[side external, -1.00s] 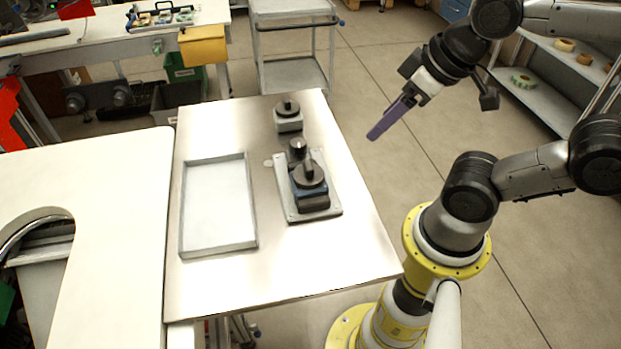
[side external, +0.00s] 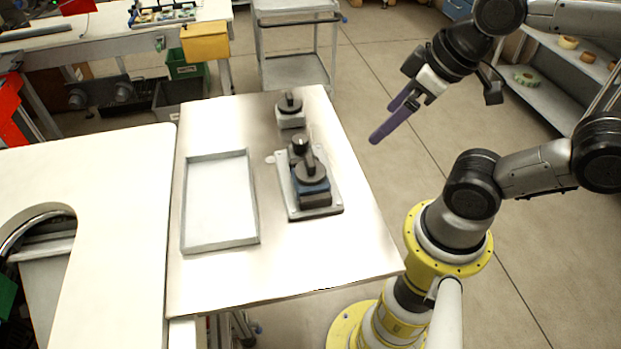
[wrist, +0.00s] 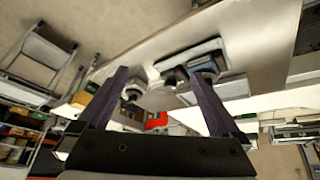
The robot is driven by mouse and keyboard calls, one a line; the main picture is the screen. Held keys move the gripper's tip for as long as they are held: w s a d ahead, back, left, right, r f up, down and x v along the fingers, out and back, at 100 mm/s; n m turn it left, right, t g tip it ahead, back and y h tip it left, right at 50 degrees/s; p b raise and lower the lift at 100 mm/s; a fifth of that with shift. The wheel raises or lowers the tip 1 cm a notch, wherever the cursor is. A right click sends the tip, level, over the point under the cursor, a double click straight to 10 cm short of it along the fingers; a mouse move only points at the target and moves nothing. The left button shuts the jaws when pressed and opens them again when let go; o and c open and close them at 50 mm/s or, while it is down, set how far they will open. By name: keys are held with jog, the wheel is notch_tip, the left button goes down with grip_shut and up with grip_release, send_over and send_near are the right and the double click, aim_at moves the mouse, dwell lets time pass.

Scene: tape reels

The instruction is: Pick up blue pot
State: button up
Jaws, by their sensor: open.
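The blue pot (side external: 297,191) is a squat block with blue on its side and a black knob on top. It stands at the near end of a light grey plate (side external: 326,206) on the metal table, in the side external view. My gripper (side external: 383,122), with two purple fingers, hangs in the air right of the table, apart from the pot. The fingers are spread with nothing between them; they also show in the wrist view (wrist: 158,75).
Another black-knobbed pot (side external: 299,149) stands close behind on the plate. A grey pot (side external: 291,119) stands farther back on the table. An empty shallow tray (side external: 254,236) lies to the left. The table's front is clear. A trolley (side external: 294,70) stands behind.

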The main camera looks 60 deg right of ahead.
jog(key=n, duration=0.2)
notch_tip(320, 180, up, 5)
jog(key=n+g, duration=0.6)
jog(key=n, duration=1.8)
send_over(310, 161)
jog(key=f, duration=0.7)
jog(key=shift+a+f, duration=0.25)
jog(key=shift+f, duration=0.05)
jog(key=shift+d+f, duration=0.15)
jog(key=shift+f, duration=1.25)
jog(key=shift+d+f, duration=0.1)
jog(key=shift+f, duration=1.3)
jog(key=shift+r, duration=0.1)
grip_shut()
